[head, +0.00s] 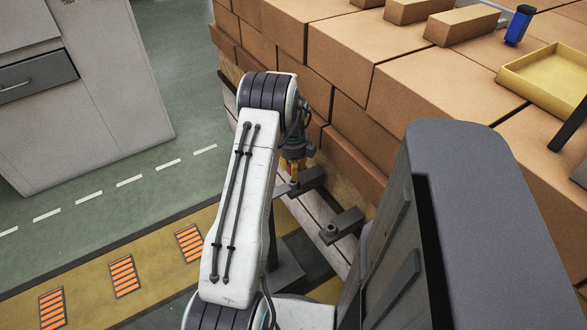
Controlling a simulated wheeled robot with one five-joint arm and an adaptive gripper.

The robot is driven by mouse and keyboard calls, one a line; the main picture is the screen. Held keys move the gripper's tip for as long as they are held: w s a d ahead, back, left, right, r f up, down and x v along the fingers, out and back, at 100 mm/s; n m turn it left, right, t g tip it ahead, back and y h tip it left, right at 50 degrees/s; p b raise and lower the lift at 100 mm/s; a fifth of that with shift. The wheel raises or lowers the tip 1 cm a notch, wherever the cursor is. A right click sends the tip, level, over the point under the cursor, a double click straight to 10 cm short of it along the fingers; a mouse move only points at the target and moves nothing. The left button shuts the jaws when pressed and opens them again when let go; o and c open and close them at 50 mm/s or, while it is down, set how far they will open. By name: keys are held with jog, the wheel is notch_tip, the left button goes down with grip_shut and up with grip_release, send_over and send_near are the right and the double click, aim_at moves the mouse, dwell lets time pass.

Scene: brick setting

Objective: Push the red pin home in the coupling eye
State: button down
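My gripper (296,151) points down at the end of my white arm, beside the low front of the brick stack. It is small and dark here, and its fingers cannot be made out clearly. A small orange-red patch (292,168) shows just under it; this may be the red pin, but I cannot tell whether it is held. A dark bracket (309,179) sticks out directly below the gripper. A second dark bracket (345,222) with a round end stands apart to the lower right. Which one is the coupling eye, and any hole in it, cannot be told.
Large tan brick blocks (340,45) fill the upper right. On top lie a yellow tray (548,78) and a blue item (518,25). A grey upright panel (470,200) stands close at right. A grey cabinet (75,90) stands left; green floor between is clear.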

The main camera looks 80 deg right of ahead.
jog(key=shift+f+b, duration=1.55)
jog(key=shift+f, duration=0.5)
jog(key=shift+c, duration=2.4)
grip_release()
jog(key=shift+r, duration=0.15)
jog(key=shift+r+p, duration=1.9)
jog(key=shift+r, duration=1)
